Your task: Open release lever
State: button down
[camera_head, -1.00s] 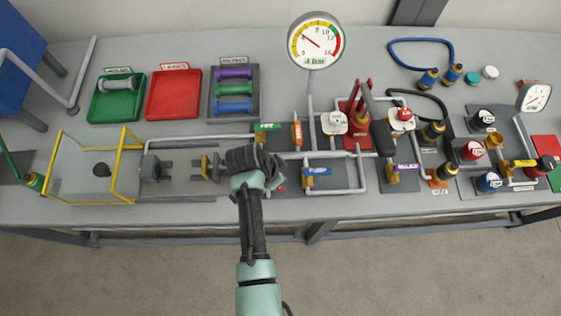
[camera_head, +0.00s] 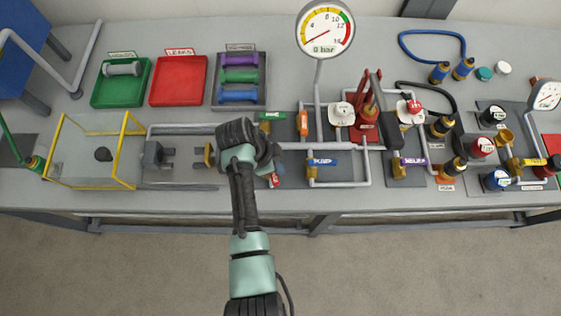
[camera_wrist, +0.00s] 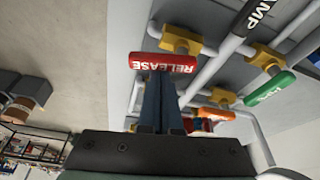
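The red release lever (camera_wrist: 163,62), lettered RELEASE upside down in the wrist view, lies crosswise at the tips of my gripper (camera_wrist: 161,78). Its pipe fitting is yellow. My two dark fingers are close together with almost no gap and reach its lower edge; they look shut and seem to touch it, not wrap it. In the head view a small red piece (camera_head: 274,181) shows just right of my gripper (camera_head: 264,160), probably this lever; my wrist hides most of that spot. The round gauge (camera_head: 325,31) reads 0 bar.
A green-handled valve (camera_wrist: 269,88) and an orange handle (camera_wrist: 210,114) are close by in the wrist view. The blue PUMP handle (camera_head: 322,162) and red hand pump (camera_head: 366,120) stand to the right. A yellow-framed clear box (camera_head: 97,150) stands left. The bench front edge is clear.

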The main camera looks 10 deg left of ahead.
jog(key=shift+w+a, duration=0.15)
jog(key=shift+w, duration=0.1)
jog(key=d, duration=0.2)
jog(key=w+d, duration=0.1)
jog(key=d, duration=0.1)
jog(key=shift+w+r, duration=0.1)
jog(key=shift+w, duration=0.1)
jog(key=b+v, duration=0.1)
jog(key=v, duration=0.9)
jog(key=shift+a+b, duration=0.25)
jog(key=shift+b, duration=0.1)
jog(key=shift+w, duration=0.1)
